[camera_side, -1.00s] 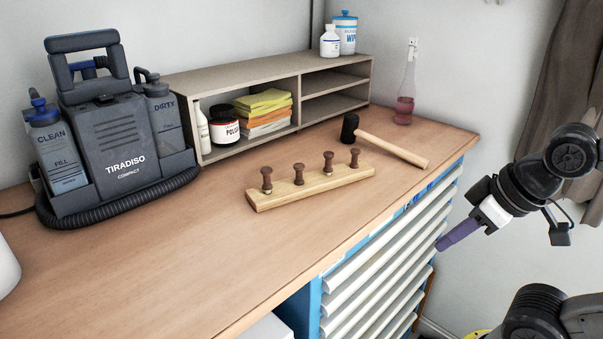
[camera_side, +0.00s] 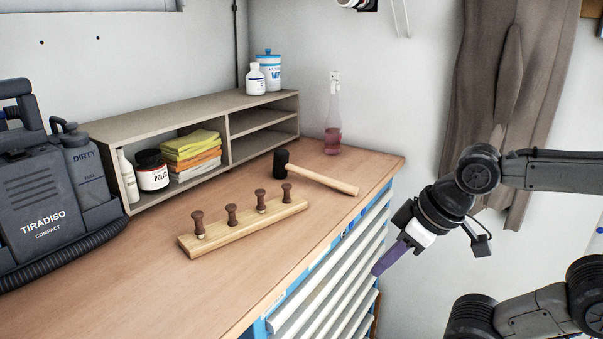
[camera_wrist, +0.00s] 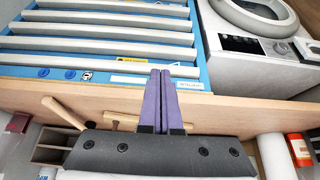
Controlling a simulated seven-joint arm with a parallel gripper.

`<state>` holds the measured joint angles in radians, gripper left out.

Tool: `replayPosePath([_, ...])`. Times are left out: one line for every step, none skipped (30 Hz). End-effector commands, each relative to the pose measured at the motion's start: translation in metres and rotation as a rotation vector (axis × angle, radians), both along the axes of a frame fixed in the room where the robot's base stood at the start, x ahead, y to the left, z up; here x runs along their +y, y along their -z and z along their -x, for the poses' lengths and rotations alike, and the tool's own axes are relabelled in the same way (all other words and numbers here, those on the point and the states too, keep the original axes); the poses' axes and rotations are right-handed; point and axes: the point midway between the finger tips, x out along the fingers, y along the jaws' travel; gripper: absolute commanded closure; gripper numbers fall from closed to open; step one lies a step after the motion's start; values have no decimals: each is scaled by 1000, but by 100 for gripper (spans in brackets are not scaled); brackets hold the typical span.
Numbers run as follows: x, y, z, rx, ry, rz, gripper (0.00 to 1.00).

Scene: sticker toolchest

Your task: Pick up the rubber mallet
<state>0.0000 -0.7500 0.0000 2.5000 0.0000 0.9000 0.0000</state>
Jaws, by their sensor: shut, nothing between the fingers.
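The rubber mallet lies on the workbench in the side view, with a black head (camera_side: 281,163) and a pale wooden handle (camera_side: 325,180) reaching toward the bench's front right edge. The handle also shows in the wrist view (camera_wrist: 64,112), left of the fingers; the head there is mostly hidden by my gripper body. My gripper (camera_side: 376,271) is shut and empty, its purple fingers together. It is in front of the drawers, below the benchtop and apart from the mallet. The fingers also show in the wrist view (camera_wrist: 161,75).
A wooden rack (camera_side: 240,230) with several brown pegs lies left of the mallet. A clear bottle with pink liquid (camera_side: 333,140) stands behind it. A shelf unit (camera_side: 228,135) backs the bench, and a dark cleaning machine (camera_side: 40,205) is far left. Drawers (camera_side: 335,280) are below.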

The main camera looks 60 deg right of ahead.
Motion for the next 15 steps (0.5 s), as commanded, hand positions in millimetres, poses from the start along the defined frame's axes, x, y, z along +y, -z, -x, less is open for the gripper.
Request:
replayPosePath([0,0,0,0,0,0,100])
replayPosePath([0,0,0,0,0,0,100])
replayPosePath([0,0,0,0,0,0,100])
replayPosePath([0,0,0,0,0,0,100])
replayPosePath([0,0,0,0,0,0,100])
replayPosePath([0,0,0,0,0,0,100])
replayPosePath([0,0,0,0,0,0,100])
replayPosePath([0,0,0,0,0,0,100])
replayPosePath([0,0,0,0,0,0,98])
replayPosePath([0,0,0,0,0,0,93])
replayPosePath([0,0,0,0,0,0,87])
replayPosePath([0,0,0,0,0,0,80])
replayPosePath([0,0,0,0,0,0,75])
replayPosePath([0,0,0,0,0,0,69])
replayPosePath([0,0,0,0,0,0,62])
